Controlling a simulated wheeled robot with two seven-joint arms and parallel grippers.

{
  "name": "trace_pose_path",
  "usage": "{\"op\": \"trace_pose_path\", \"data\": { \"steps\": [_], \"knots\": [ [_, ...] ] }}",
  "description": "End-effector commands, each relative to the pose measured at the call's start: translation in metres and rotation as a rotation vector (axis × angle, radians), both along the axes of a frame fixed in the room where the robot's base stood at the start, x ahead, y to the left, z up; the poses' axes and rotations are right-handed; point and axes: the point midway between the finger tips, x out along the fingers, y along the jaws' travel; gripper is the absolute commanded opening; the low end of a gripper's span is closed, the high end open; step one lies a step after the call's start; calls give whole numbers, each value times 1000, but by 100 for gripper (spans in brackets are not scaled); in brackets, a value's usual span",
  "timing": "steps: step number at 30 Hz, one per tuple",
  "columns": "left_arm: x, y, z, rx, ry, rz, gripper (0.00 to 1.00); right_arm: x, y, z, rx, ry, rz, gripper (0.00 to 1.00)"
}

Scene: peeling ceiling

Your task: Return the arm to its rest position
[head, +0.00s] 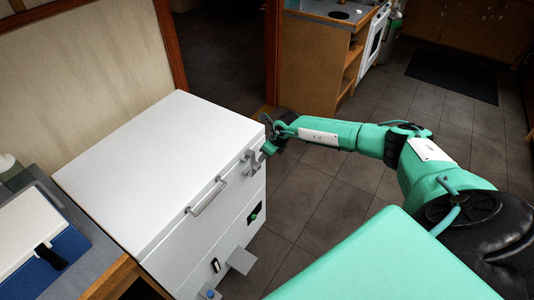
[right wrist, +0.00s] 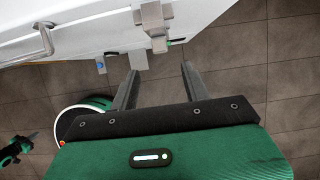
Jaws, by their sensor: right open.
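My right arm reaches in from the right in the head view, and its gripper (head: 268,134) is at the far front corner of a white chest-like box (head: 125,165). In the right wrist view the right gripper (right wrist: 159,72) is open, with two grey fingers apart and nothing between them. Its fingertips are near the box's metal latch (right wrist: 154,25); I cannot tell if they touch. The box lid is closed. A small green and black part (right wrist: 15,149), which looks like my left gripper, shows at the lower left edge; its jaws are unclear.
The box has a front handle (head: 207,196) and a protruding plate (head: 241,260). A table with a blue and white item (head: 38,235) stands at the left. A wooden cabinet (head: 316,60) stands behind. The tiled floor (head: 330,195) is clear around the arm.

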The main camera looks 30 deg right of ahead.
Motion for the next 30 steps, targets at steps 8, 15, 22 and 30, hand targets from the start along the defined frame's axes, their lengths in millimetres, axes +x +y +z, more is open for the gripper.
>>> {"op": "trace_pose_path", "data": {
  "steps": [8,15,22,30],
  "knots": [
    [0,0,0,0,0,0,0,0,0,0,0,0,0,47],
    [0,0,0,0,0,0,0,-1,4,-3,17,1,-6,47],
    [0,0,0,0,-1,0,0,-14,71,-55,353,29,-190,47],
    [0,0,0,0,-1,0,0,-56,137,-150,931,101,-797,47]
  ]
}}
